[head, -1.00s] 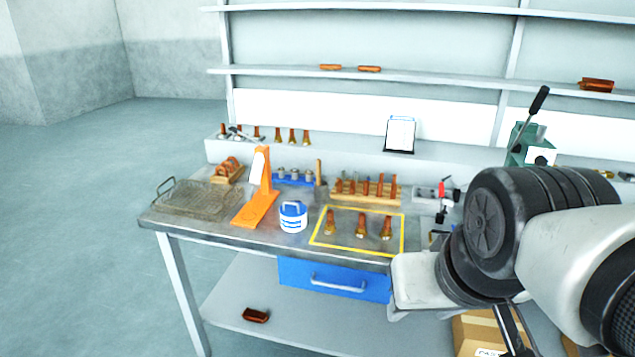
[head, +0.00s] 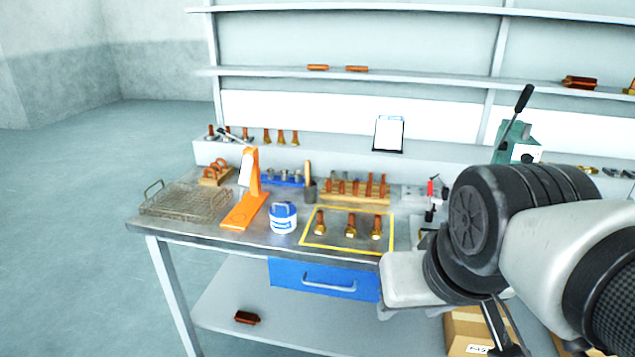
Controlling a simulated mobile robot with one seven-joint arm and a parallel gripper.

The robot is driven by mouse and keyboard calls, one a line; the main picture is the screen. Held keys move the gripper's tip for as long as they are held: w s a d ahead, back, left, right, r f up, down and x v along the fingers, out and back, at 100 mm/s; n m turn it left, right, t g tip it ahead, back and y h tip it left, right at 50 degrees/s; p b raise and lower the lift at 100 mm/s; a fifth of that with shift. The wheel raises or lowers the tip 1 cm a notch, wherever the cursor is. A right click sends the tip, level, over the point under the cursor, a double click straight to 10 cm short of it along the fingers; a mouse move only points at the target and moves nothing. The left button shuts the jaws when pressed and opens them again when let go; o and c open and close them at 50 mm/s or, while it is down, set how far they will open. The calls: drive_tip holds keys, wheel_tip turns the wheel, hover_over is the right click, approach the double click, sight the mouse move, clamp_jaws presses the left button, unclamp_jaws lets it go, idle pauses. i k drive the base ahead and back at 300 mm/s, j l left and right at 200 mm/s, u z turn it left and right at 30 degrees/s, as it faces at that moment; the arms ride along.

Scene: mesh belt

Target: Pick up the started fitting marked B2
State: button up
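Three copper-and-brass fittings stand inside a yellow outlined rectangle (head: 330,244) on the metal bench: a left one (head: 320,222), a middle one (head: 351,226) and a right one (head: 376,227). No B2 mark is legible on any of them, so I cannot tell which is B2. My arm fills the right side of the head view, in front of the bench's right part. Part of my gripper (head: 502,328) shows as dark pieces low at the right, below bench height and apart from the fittings. Its fingertips are not clear, so its opening cannot be told.
A wire mesh basket (head: 150,208), an orange stand (head: 240,212) and a blue-and-white tub (head: 284,226) are left of the rectangle. A wooden rack (head: 340,197) of copper pieces stands behind it. A blue drawer (head: 300,272) hangs below. A cardboard box (head: 465,328) is low at the right.

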sight(375, 235)
drive_tip(key=i+l+z, duration=0.2)
drive_tip(key=i, duration=0.25)
drive_tip(key=i+l+z, duration=0.25)
drive_tip(key=i, duration=0.2)
drive_tip(key=j, duration=0.1)
